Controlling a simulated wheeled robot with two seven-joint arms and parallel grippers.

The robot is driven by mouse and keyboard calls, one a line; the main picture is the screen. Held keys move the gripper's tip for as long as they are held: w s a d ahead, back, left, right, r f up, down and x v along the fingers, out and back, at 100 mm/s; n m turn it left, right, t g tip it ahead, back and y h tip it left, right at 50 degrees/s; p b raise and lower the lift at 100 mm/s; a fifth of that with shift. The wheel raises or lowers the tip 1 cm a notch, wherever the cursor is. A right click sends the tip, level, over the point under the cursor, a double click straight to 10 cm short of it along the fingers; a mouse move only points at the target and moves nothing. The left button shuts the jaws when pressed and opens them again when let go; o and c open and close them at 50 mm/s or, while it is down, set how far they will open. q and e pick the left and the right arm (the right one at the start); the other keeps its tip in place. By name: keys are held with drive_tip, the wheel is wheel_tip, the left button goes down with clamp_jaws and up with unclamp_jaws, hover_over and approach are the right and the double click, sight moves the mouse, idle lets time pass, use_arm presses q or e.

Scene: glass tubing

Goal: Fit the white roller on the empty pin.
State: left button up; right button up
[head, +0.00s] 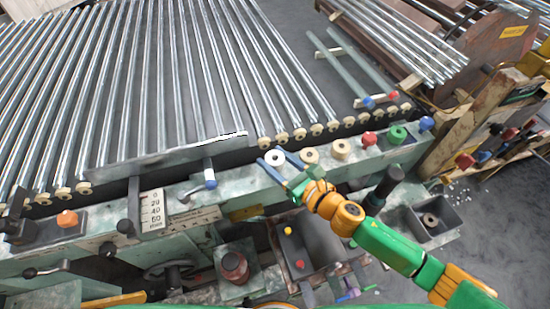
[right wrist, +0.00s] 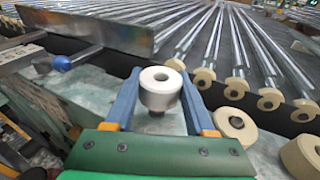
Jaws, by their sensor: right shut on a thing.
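The white roller (head: 274,157) is a short white cylinder with a hole through its middle. My right gripper (head: 281,164) has its blue fingers on either side of it and is shut on it. In the right wrist view the white roller (right wrist: 161,92) sits upright between the fingertips of the right gripper (right wrist: 160,98). A short dark stub (right wrist: 156,114) shows just under the roller; I cannot tell whether the roller is on it or above it. No other bare pin can be made out clearly. My left gripper is not in view.
A blue-tipped lever (head: 210,180) is to the left. Metal tubes (head: 180,70) lie behind.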

drive_tip(key=shift+f+b, duration=1)
drive_tip(key=shift+f, duration=0.2)
drive_tip(key=o, duration=1.3)
drive_tip(key=shift+o, duration=0.6)
drive_tip(key=shift+s+r, duration=0.1)
